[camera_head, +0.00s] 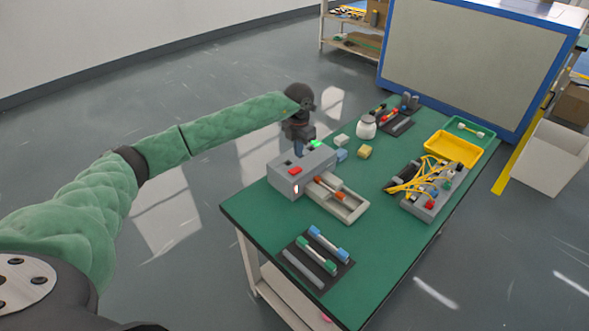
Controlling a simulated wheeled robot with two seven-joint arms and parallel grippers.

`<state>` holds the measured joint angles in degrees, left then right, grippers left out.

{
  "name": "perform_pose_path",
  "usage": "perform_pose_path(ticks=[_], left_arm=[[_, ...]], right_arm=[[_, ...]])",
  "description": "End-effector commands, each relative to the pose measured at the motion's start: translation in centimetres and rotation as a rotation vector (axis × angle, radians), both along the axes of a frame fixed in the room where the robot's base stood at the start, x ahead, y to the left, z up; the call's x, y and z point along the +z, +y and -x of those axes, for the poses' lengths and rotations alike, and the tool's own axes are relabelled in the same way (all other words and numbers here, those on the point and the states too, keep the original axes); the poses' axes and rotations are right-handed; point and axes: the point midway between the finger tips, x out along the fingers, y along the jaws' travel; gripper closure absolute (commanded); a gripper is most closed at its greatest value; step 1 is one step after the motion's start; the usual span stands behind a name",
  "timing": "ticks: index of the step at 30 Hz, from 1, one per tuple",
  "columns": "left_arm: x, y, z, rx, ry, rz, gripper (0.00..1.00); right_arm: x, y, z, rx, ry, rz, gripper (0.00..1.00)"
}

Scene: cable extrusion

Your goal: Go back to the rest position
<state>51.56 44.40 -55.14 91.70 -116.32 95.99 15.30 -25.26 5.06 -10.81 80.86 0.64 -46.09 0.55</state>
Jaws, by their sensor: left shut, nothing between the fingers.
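My left arm, in a green padded sleeve, reaches in from the left. My left gripper (298,147) points down at the far left edge of the table, just behind the grey machine (318,160). It is shut with nothing seen in it, and the machine partly hides its tips. My right gripper is not in view.
The green table (375,240) holds a dark rack (318,262) with blue- and green-ended rods, a grey block with yellow cables (425,185), a yellow bin (453,148), a green bin (470,130) and a white jar (366,127). Open floor lies left of the table.

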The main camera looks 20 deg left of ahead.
Motion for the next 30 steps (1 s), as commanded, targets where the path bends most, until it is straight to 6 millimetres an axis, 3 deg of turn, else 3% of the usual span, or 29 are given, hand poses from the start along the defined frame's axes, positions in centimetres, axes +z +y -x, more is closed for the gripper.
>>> perform_pose_path(ticks=[6,21,23,26,30], left_arm=[[1.1,0.0,0.0,0.000,0.000,0.000,1.00],[0.8,-0.6,0.1,-0.006,-0.003,0.017,1.00],[0.4,-1.8,0.4,-0.017,-0.008,0.054,1.00],[-0.8,-5.6,1.3,-0.046,-0.024,0.173,1.00],[-2.1,-13.5,3.5,-0.083,-0.062,0.443,1.00]], right_arm=[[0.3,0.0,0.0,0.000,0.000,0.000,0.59],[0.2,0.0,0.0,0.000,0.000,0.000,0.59],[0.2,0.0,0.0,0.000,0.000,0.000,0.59],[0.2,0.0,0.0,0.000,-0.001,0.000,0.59],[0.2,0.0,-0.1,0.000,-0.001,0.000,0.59]])
